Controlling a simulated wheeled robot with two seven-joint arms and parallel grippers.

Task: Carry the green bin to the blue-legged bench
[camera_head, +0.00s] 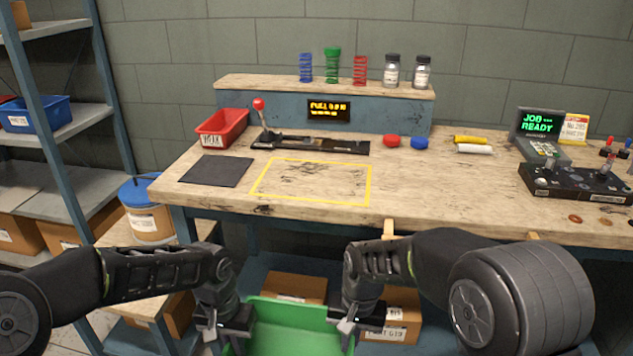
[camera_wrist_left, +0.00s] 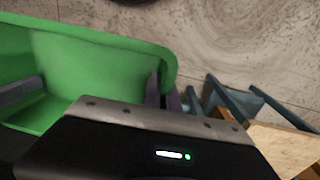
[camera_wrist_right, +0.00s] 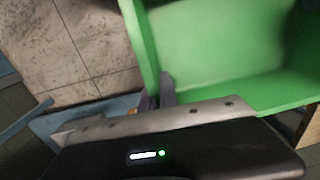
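The green bin (camera_head: 290,332) is held low in front of me, at the bottom of the head view, between my two grippers. My left gripper (camera_head: 233,332) has its fingers on either side of the bin's left wall; the left wrist view shows the bin (camera_wrist_left: 95,65) as well. My right gripper (camera_head: 347,332) likewise straddles the right wall, and the bin (camera_wrist_right: 220,40) fills much of the right wrist view. The inside that shows looks empty. The wooden-topped workbench (camera_head: 430,185) with a blue-grey frame stands ahead, its top above the bin.
A yellow outlined area (camera_head: 313,181) on the benchtop is clear, next to a dark mat (camera_head: 217,171) and a red bin (camera_head: 223,128). Cardboard boxes (camera_head: 293,288) sit beneath. A blue-lidded drum (camera_head: 147,212) stands left, by shelving (camera_head: 70,130). A control box (camera_head: 572,184) lies right.

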